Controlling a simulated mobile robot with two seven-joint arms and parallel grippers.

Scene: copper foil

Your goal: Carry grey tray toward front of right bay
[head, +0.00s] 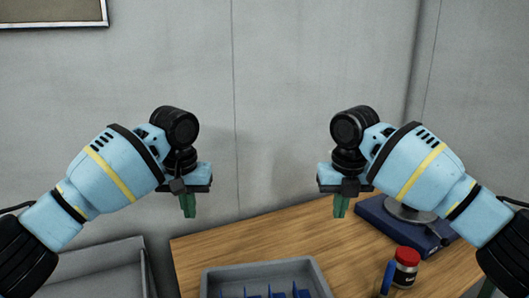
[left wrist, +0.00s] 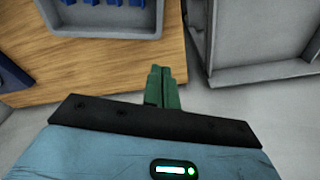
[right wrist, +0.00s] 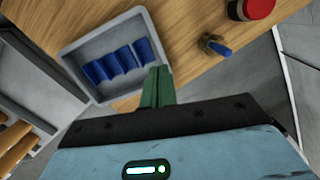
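The grey tray (head: 213,277) sits on the wooden table at the bottom of the head view, with several blue pieces standing inside. It also shows in the left wrist view (left wrist: 108,22) and the right wrist view (right wrist: 84,50). My left gripper (head: 188,206) hangs in the air above and left of the tray, its green fingers together and empty. My right gripper (head: 341,206) hangs above and right of the tray, its green fingers also together and empty. Neither touches the tray. The tray's near part is cut off in the head view.
A large grey bin (head: 100,258) stands left of the table. Orange rods (right wrist: 14,145) show at the left of the right wrist view. Right of the tray are a red-lidded jar (head: 406,265), a blue stick-like item (head: 388,277) and a dark blue device (head: 385,214). A grey wall rises behind.

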